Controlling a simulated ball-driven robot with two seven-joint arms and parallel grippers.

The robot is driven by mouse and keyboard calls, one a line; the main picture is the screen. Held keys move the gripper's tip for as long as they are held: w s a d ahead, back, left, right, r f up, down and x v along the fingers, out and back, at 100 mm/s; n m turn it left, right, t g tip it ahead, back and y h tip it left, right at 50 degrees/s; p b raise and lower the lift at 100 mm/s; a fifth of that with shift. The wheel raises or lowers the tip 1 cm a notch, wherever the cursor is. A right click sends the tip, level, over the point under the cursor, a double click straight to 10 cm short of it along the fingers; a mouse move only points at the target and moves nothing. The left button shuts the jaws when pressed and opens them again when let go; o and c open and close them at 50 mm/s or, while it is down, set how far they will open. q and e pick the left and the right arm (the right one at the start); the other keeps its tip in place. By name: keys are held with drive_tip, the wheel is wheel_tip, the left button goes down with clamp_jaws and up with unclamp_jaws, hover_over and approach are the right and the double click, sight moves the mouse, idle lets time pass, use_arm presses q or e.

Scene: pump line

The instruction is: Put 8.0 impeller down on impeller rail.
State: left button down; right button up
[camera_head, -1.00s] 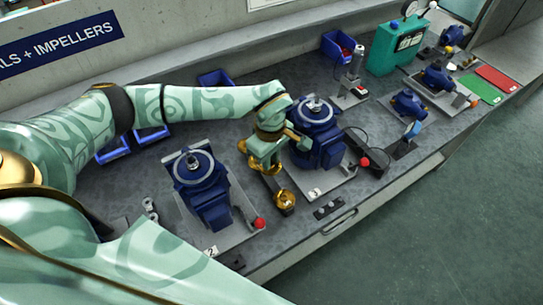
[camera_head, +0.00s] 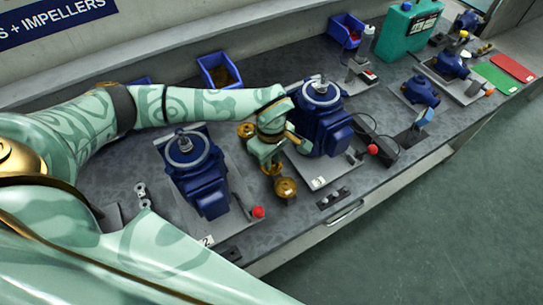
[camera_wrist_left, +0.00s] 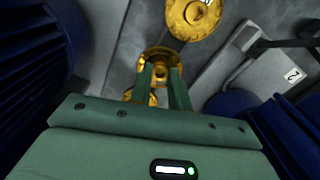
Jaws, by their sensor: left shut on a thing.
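My left gripper (camera_head: 272,164) is between the two blue pumps, low over the bench, shut on a brass impeller (camera_wrist_left: 158,58). In the left wrist view its fingers (camera_wrist_left: 163,78) grip that impeller. A second brass impeller (camera_head: 286,187) stands just in front of it and shows at the top of the wrist view (camera_wrist_left: 192,16). Another brass impeller (camera_head: 246,130) is behind the gripper. The impeller rail, a dark strip (camera_wrist_left: 174,42), shows partly between the impellers; the rest is hidden. I cannot tell whether the held impeller touches it. No 8.0 marking is readable.
One blue pump (camera_head: 196,170) stands close on the left, another (camera_head: 322,118) close on the right. Red knobs (camera_head: 258,212) stick up at their plates. A blue bin (camera_head: 219,72) is behind. Little room is free beside the gripper.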

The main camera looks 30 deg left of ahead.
drive_tip(key=shift+w+a+r, duration=0.1)
drive_tip(key=shift+a+r, duration=0.05)
drive_tip(key=shift+r, duration=0.1)
idle(0.3)
use_arm(q)
drive_tip(key=shift+f+p, duration=0.15)
drive_tip(key=shift+p, duration=0.15)
idle(0.8)
drive_tip(key=c, duration=1.2)
unclamp_jaws()
drive_tip(key=shift+c, duration=0.2)
wheel_tip(320, 180, up, 9)
drive_tip(key=p, duration=0.7)
use_arm(e)
wheel_tip(320, 180, up, 7)
drive_tip(key=w, duration=0.2)
drive_tip(key=shift+t, duration=0.3)
use_arm(q)
drive_tip(key=shift+s, duration=0.1)
